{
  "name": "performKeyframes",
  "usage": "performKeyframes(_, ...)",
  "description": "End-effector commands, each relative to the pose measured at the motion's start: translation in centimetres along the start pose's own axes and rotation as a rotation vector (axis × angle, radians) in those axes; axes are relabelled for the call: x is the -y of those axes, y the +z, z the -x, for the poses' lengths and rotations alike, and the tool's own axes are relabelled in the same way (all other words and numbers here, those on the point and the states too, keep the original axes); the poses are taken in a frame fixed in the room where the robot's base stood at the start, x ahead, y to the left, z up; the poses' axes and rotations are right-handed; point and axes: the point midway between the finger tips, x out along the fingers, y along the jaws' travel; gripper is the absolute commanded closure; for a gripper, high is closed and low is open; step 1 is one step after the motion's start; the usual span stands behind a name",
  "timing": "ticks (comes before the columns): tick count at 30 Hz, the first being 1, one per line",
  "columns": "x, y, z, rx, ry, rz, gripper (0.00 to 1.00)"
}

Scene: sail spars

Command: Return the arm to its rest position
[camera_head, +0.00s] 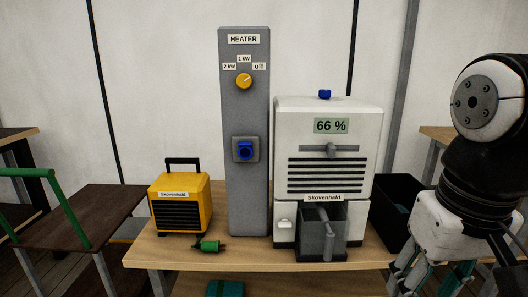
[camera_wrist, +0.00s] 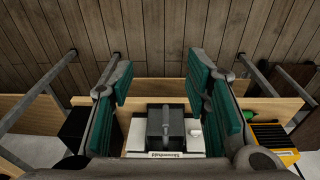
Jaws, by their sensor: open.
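My arm stands at the right of the head view, bent downward. My gripper (camera_head: 432,277) hangs at the lower right, beside the table's right part, with its fingertips cut off by the frame. In the wrist view my gripper (camera_wrist: 165,95) shows its teal finger pads spread wide apart. Nothing is between the pads at their own depth. The white dehumidifier-like machine (camera_head: 285,190) with a "66 %" display lies beyond the fingers in the wrist view (camera_wrist: 137,135). Its grey tank (camera_head: 340,245) sticks out at the front.
A yellow heater (camera_head: 180,204), a green plug (camera_head: 208,246) and a grey heater post (camera_head: 247,120) with a knob and blue socket stand on the wooden table (camera_head: 170,252). A dark bin (camera_head: 395,235) stands behind my gripper. A dark cart with a green handle (camera_head: 60,205) is at left.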

Motion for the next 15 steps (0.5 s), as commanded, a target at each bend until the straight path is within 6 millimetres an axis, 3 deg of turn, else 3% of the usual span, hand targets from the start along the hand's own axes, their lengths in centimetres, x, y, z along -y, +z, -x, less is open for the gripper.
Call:
performKeyframes(3, 0.1, 4.2, -0.5, 0.018, -0.008, -0.001, 0.56)
performKeyframes(9, 0.4, 9.2, -1.8, 0.050, -0.016, 0.002, 0.56)
performKeyframes(12, 0.5, 11.4, -2.5, 0.064, -0.019, 0.002, 0.56)
performKeyframes(15, 0.5, 11.2, -0.9, 0.053, -0.020, 0.004, 0.56)
